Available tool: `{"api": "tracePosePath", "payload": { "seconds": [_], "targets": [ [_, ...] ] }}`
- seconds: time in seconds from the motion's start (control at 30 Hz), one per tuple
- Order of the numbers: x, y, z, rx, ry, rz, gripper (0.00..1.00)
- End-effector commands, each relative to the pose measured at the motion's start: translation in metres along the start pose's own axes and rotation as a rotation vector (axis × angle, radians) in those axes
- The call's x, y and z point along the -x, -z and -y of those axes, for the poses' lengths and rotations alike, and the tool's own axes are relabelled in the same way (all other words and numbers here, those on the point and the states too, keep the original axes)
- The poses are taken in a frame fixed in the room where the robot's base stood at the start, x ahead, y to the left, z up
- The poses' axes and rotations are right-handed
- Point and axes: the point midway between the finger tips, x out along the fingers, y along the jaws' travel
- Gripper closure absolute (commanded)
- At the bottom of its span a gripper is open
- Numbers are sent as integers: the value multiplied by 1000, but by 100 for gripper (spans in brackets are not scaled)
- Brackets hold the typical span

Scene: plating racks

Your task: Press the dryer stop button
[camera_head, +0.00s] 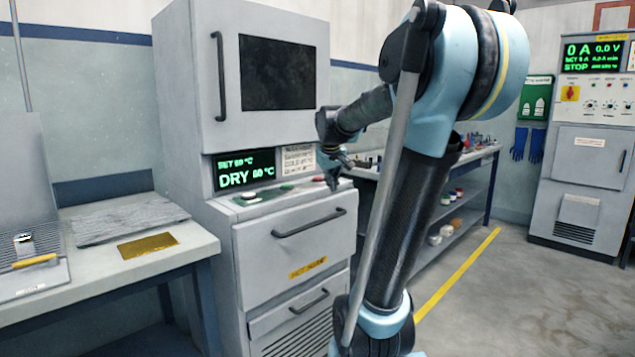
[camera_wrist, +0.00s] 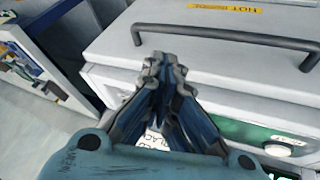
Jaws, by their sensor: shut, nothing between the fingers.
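The dryer (camera_head: 290,236) is a grey cabinet with a dark window. Its green display (camera_head: 245,170) reads DRY, with temperatures around 60 °C. On the narrow ledge below are a white button (camera_head: 249,196), a green patch (camera_head: 287,187) and a small red button (camera_head: 318,178), whose label I cannot read. My gripper (camera_head: 334,182) is shut and empty, at the ledge's right end, close to the red button; contact cannot be told. In the wrist view my gripper (camera_wrist: 165,62) covers part of the ledge; a white button (camera_wrist: 277,149) and a green patch (camera_wrist: 232,130) show to its right.
The dryer's drawer handle (camera_head: 309,223) juts out below the ledge; it also shows in the wrist view (camera_wrist: 225,36). A worktable (camera_head: 110,255) stands at left, shelving (camera_head: 465,195) behind my arm. A power cabinet (camera_head: 585,170) stands at right. Open floor lies in front of it.

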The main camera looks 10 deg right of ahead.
Motion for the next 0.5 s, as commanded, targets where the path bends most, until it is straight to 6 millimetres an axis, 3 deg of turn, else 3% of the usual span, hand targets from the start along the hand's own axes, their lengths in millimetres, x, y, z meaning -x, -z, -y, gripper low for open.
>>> {"api": "tracePosePath", "payload": {
  "seconds": [0.03,0.3,0.5],
  "targets": [
    [-2,24,-7,19,-12,-18,100],
    [-22,144,-40,131,-77,-114,100],
    [-39,214,-55,202,-120,-173,100]
  ]
}}
